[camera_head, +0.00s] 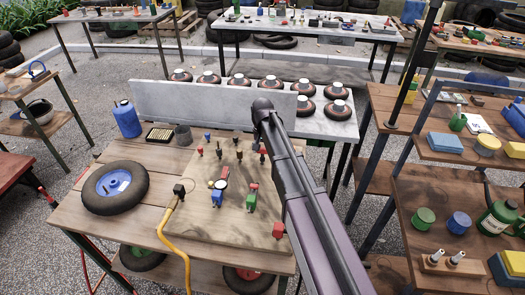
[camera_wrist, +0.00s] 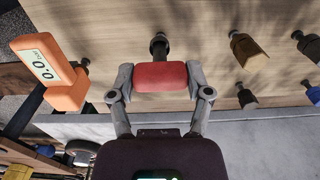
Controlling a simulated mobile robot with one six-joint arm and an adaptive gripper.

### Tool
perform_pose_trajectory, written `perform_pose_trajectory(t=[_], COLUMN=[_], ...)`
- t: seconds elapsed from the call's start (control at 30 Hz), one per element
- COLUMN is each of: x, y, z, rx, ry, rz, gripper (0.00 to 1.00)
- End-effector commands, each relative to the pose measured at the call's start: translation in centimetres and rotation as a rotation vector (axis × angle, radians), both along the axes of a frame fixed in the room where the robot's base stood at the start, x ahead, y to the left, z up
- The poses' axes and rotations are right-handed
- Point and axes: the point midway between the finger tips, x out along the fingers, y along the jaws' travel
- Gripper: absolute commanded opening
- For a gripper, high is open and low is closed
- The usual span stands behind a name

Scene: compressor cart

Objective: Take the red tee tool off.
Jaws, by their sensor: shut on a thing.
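The red tee tool (camera_wrist: 160,77) shows in the wrist view as a red block-shaped handle on a short dark stem (camera_wrist: 159,44). The stem lies against the wooden board (camera_wrist: 120,25), and I cannot tell whether it is still seated there. My gripper (camera_wrist: 161,80) is shut on the red handle, one finger at each end. In the head view the arm comes down over the back right of the wooden board (camera_head: 225,225). It hides the gripper's fingertips and the held tool there.
An orange gauge (camera_wrist: 58,75) reading 0.0 stands left of the gripper in the wrist view. A brown tool (camera_wrist: 246,48) stands to the right, with more beyond. In the head view a grey panel (camera_head: 215,105) stands behind the board, and a blue-hubbed wheel (camera_head: 115,187) lies left.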

Motion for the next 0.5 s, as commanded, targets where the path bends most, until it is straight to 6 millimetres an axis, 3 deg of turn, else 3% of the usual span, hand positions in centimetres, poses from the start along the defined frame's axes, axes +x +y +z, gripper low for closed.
perform_pose_trajectory(t=[0.5], x=[0.0], y=[0.0], z=[3.3], rx=[0.000], ry=[0.000], rz=[0.000], gripper=[0.23])
